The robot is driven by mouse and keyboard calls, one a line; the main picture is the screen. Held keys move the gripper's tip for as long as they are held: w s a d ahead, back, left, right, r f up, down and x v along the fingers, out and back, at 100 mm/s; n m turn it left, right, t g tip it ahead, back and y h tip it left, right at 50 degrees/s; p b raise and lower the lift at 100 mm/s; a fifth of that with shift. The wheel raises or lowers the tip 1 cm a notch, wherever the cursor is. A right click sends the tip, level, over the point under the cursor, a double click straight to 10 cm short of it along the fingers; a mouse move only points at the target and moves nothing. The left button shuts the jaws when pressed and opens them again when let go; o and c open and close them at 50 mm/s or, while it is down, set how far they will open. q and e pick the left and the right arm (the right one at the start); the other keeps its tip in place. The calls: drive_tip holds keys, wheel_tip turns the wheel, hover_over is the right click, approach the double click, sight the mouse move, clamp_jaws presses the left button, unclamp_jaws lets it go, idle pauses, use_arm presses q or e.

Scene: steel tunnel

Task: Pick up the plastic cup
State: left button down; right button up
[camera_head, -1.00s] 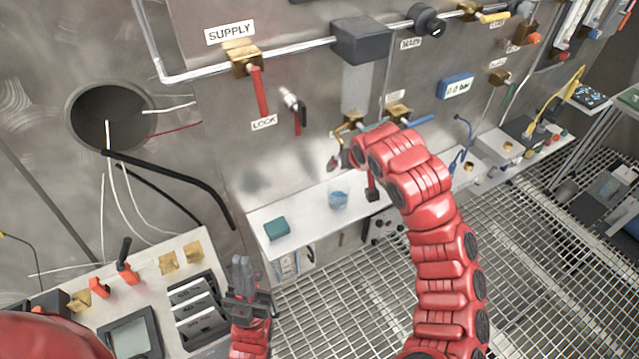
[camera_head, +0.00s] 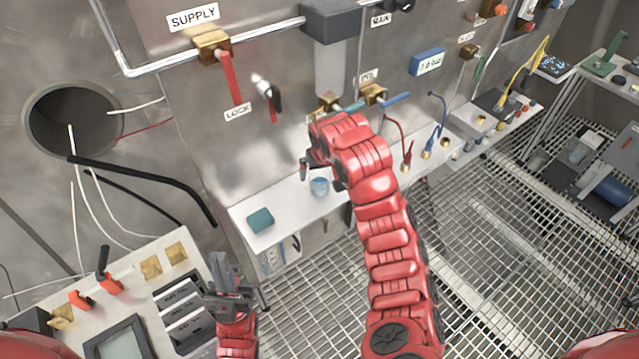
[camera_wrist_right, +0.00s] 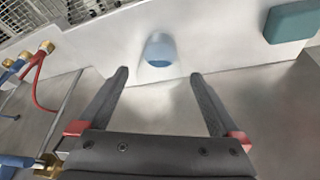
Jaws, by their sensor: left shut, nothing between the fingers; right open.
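The plastic cup (camera_head: 320,187) is small, see-through and bluish, and stands on the white shelf (camera_head: 284,207) below the wall panel. In the right wrist view the cup (camera_wrist_right: 159,50) is ahead of the open fingers, roughly centred between them and apart from them. My right gripper (camera_wrist_right: 160,82) is open and empty. In the head view the right gripper (camera_head: 305,168) is just above and left of the cup, partly hidden by my red arm. My left gripper (camera_head: 222,262) is shut and empty, at lower left, well away from the cup.
A teal block (camera_head: 260,220) lies on the shelf left of the cup. Valves, red and blue hoses (camera_head: 400,135) and a SUPPLY lever (camera_head: 230,75) are on the wall. A console (camera_head: 130,300) stands at lower left. Grated floor (camera_head: 320,310) lies in front.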

sight(319, 178)
drive_tip(key=shift+w+f, duration=0.2)
drive_tip(key=shift+f, duration=0.35)
drive_tip(key=shift+w+a+f+p, duration=0.15)
drive_tip(key=shift+w+f+p, duration=0.3)
drive_tip(key=shift+p, duration=0.4)
drive_tip(key=p+x, duration=0.1)
drive_tip(key=x, duration=0.1)
drive_tip(key=shift+w+f, duration=0.2)
drive_tip(key=shift+f, duration=0.05)
drive_tip(key=shift+p+x, duration=0.35)
drive_tip(key=shift+x, duration=0.45)
drive_tip(key=shift+s, duration=0.1)
drive_tip(key=c, duration=1.4)
